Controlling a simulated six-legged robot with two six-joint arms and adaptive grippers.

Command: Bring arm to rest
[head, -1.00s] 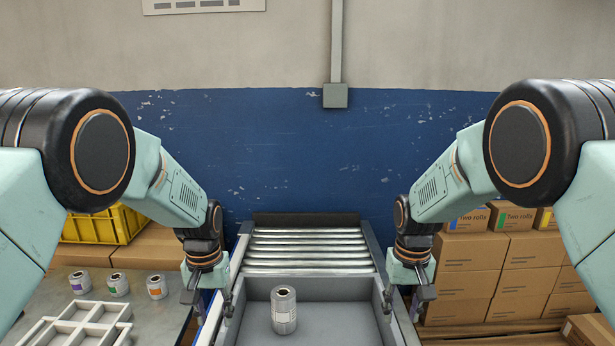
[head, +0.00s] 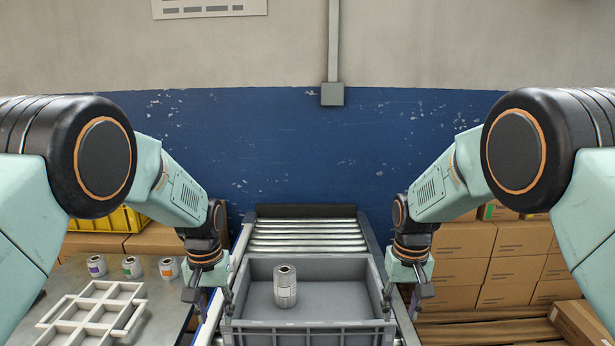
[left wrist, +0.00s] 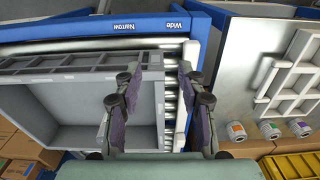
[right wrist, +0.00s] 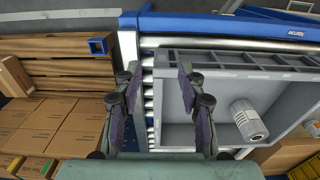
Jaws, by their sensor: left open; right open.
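My left gripper (head: 211,292) hangs at the left side of the grey tote in the head view. In the left wrist view its fingers (left wrist: 159,92) are spread and empty above the tote's side wall and the rollers. My right gripper (head: 403,290) hangs at the tote's right side. In the right wrist view its fingers (right wrist: 152,92) are spread and empty over the rollers beside the tote. The grey tote (head: 310,334) sits on the roller conveyor (head: 306,232). One wrapped roll (head: 285,288) stands upright inside it and also shows in the right wrist view (right wrist: 248,121).
A white divider frame (head: 95,312) and three rolls with coloured labels (head: 132,267) are on the left table. A yellow crate (head: 108,220) stands behind on boxes. Blue rails edge the conveyor.

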